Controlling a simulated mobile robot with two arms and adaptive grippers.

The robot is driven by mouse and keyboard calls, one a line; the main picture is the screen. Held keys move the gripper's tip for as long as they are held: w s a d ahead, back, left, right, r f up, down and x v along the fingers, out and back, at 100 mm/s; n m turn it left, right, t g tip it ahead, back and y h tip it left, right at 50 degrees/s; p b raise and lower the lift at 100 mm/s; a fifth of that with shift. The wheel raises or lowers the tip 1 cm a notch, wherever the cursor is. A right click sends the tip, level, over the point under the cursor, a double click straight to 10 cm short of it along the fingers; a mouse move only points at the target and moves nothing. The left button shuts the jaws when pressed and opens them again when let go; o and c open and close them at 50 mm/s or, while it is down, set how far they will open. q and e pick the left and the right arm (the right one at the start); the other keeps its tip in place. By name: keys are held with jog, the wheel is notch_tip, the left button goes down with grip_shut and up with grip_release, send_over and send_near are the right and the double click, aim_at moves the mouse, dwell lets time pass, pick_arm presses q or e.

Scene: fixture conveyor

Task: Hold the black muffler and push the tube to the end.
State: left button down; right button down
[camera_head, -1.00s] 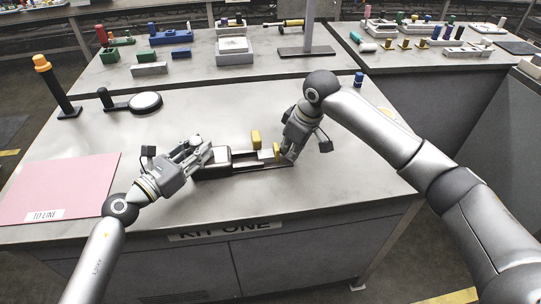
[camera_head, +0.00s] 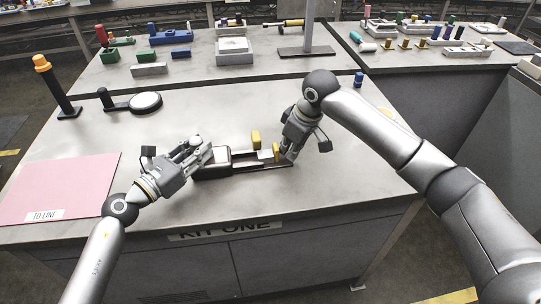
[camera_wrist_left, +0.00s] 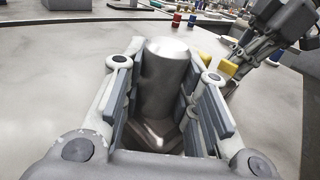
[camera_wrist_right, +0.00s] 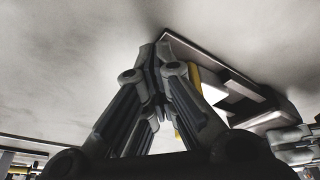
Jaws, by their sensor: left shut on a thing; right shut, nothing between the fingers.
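The black muffler (camera_wrist_left: 165,85) shows as a dark cylinder with a bright top between the fingers of my left gripper (camera_wrist_left: 168,112) in the left wrist view. My left gripper is shut on it, at the left end of a long dark fixture (camera_head: 268,166) in the head view. My right gripper (camera_head: 286,157) is shut and empty at the right end of the fixture, close beside a small yellow part (camera_head: 276,150). Its closed fingers (camera_wrist_right: 156,60) also show in the right wrist view. I cannot make out the tube clearly; whether the right fingertips touch anything is unclear.
A yellow upright part (camera_head: 256,138) stands at the fixture's back side. A pink mat (camera_head: 60,185) lies at the left. A dark post with an orange top (camera_head: 42,64) and a round white-topped device (camera_head: 145,102) stand behind. The table front is clear.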

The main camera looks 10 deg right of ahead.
aim_at(269, 153)
jog(key=shift+a, duration=2.95)
jog(key=shift+d, duration=0.65)
jog(key=shift+r, duration=3.55)
jog(key=m, duration=0.2)
jog(key=r+m, duration=0.1)
jog(key=m, duration=0.1)
jog(key=shift+m, duration=0.3)
jog(key=m, duration=0.2)
jog(key=r+m, duration=0.1)
jog(key=m, duration=0.1)
jog(key=shift+w+a, duration=0.1)
jog(key=shift+a, duration=0.05)
jog(key=shift+m, duration=0.3)
jog(key=shift+f, duration=4.55)
jog(key=shift+a, duration=0.1)
